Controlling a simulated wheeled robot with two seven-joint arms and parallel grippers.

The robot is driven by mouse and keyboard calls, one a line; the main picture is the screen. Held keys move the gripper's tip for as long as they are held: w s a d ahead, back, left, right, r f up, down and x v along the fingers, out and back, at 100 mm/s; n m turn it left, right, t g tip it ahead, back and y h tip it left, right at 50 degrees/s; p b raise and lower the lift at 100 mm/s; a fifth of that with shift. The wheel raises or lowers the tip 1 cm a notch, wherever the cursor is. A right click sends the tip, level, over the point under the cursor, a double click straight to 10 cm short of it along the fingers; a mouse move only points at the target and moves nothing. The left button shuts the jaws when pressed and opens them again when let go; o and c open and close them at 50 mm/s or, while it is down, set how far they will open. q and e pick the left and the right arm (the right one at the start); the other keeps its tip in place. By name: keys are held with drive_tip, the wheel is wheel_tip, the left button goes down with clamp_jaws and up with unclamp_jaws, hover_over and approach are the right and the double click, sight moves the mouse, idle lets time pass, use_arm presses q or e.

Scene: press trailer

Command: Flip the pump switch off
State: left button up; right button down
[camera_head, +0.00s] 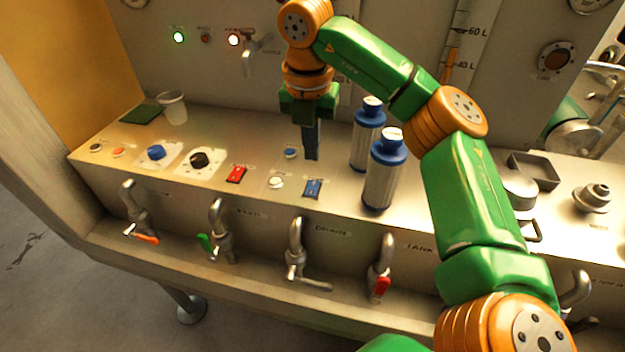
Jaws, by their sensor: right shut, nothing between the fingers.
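A red rocker switch (236,174) and a blue rocker switch (313,187) sit on the counter panel. Their labels are too small to read, so I cannot tell which is the pump switch. My right gripper (312,156) points down, shut and empty, with its tips just behind the blue switch as seen here. I cannot tell whether the tips touch the panel. A blue button (291,152) lies just left of the fingers and a white button (276,182) lies between the two switches. My left gripper is not in view.
Two blue-capped bottles (383,170) stand right of my gripper. A blue knob (156,152), a black knob (199,159) and a clear cup (173,107) are at the left. Several taps (297,245) line the front. A green light (178,37) glows on the back wall.

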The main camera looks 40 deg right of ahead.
drive_tip(key=b, duration=0.1)
hover_over(314, 183)
drive_tip(key=f, duration=0.4)
drive_tip(key=shift+s+a+f, duration=0.2)
drive_tip(key=shift+s+f, duration=0.05)
drive_tip(key=shift+s, duration=0.1)
drive_tip(key=shift+w+d+f+p, duration=0.1)
drive_tip(key=shift+f+p, duration=0.4)
drive_tip(key=shift+f, duration=1.05)
drive_tip(key=shift+w, duration=0.1)
